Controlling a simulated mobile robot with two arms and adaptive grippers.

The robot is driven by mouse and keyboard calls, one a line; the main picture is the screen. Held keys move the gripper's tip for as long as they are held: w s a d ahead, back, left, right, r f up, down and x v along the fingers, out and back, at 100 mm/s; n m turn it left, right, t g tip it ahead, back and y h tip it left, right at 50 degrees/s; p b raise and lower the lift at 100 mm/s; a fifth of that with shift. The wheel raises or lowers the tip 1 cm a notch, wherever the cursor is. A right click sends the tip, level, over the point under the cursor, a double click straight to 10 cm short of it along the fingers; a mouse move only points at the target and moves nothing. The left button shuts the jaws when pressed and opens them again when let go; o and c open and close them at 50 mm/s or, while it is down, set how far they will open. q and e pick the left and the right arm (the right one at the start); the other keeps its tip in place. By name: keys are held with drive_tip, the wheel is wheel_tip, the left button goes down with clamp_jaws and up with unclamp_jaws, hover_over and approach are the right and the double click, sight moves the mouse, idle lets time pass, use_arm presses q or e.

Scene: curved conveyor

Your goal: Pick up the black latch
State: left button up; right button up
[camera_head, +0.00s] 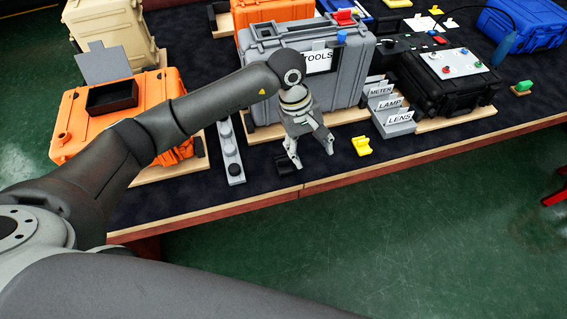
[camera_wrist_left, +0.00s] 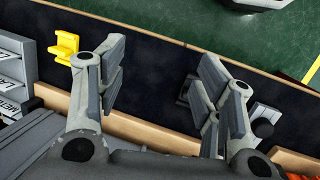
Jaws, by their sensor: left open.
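The small black latch (camera_head: 287,165) lies on the dark table top near its front edge, in front of the grey TOOLS case. My left gripper (camera_head: 312,154) points down just to the right of it, with open, empty fingers. In the left wrist view the open gripper (camera_wrist_left: 165,88) has bare dark table between its fingers. A small dark piece (camera_wrist_left: 185,89), seemingly the latch, is partly hidden behind the right-hand finger there. I cannot tell whether that finger touches it. My right gripper is not in view.
A yellow latch (camera_head: 362,145) lies to the right of the gripper. The grey TOOLS case (camera_head: 335,87) stands close behind. A grey strip with round knobs (camera_head: 231,152) lies to the left, beside the orange case (camera_head: 75,118). Labelled grey steps (camera_head: 400,128) stand right.

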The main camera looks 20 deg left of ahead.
use_arm(q)
drive_tip(key=w+a+y, duration=0.2)
drive_tip(key=a+y, duration=0.1)
drive_tip(key=a, duration=0.4)
hover_over(284, 159)
drive_tip(key=shift+m, duration=0.4)
drive_tip(key=f, duration=0.2)
drive_tip(key=f+p, duration=0.1)
drive_tip(key=f, duration=0.1)
drive_tip(key=shift+w+a, duration=0.1)
drive_tip(key=shift+w, duration=0.1)
drive_tip(key=f, duration=0.1)
drive_tip(key=f+p, duration=0.1)
drive_tip(key=f, duration=0.3)
drive_tip(key=shift+s+p, duration=0.3)
drive_tip(key=shift+f, duration=0.55)
drive_tip(key=c, duration=1.1)
drive_tip(key=shift+o, duration=0.2)
drive_tip(key=shift+r, duration=0.1)
